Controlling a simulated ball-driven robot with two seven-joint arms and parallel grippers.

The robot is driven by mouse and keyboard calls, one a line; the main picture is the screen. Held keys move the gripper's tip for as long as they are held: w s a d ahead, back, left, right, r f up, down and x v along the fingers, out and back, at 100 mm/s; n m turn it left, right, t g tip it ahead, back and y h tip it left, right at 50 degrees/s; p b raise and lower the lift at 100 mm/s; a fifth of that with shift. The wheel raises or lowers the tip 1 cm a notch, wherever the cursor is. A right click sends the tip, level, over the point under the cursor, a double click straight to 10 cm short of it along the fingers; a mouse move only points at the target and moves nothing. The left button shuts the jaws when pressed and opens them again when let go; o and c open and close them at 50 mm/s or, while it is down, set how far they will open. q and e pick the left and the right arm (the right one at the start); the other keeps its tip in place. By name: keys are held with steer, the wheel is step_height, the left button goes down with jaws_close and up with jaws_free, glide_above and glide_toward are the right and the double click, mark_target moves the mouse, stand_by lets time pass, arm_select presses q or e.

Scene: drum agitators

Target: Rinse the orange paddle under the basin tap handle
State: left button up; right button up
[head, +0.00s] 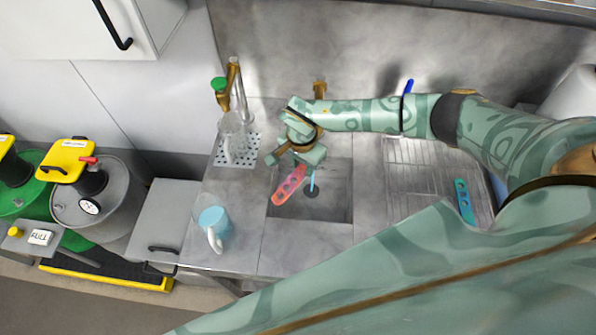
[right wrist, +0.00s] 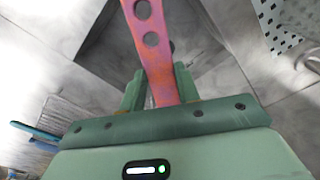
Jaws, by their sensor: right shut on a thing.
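The orange paddle (head: 289,185), which looks pinkish red with holes along it, hangs at a slant over the left side of the sink basin (head: 340,212). My right gripper (head: 296,159) is shut on its upper end. In the right wrist view the paddle (right wrist: 150,50) sits between the two fingers (right wrist: 160,90) and extends away from them. A thin light-blue streak (head: 312,181) stands just right of the paddle above the drain; it may be water. A brass tap part (head: 320,88) shows behind my right wrist; the rest is hidden. My left gripper is out of view.
A blue lever (head: 408,86) shows behind my right arm. A teal paddle (head: 464,202) lies on the drainboard (head: 415,165) at right. A glass vessel (head: 233,130) stands on a perforated plate (head: 222,158) under another tap (head: 233,75).

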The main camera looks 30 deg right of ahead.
steer(key=shift+w+a, duration=0.15)
steer(key=shift+a, duration=0.1)
steer(key=shift+d, duration=0.1)
steer(key=shift+s+d+p, duration=0.35)
steer(key=shift+d, duration=0.1)
steer(key=shift+s+a+r+p, duration=0.15)
steer(key=shift+s+a+p, duration=0.4)
steer(key=shift+s+p, duration=0.25)
steer(key=s+a+p, duration=0.3)
steer(key=s, duration=0.2)
stand_by(1.0)
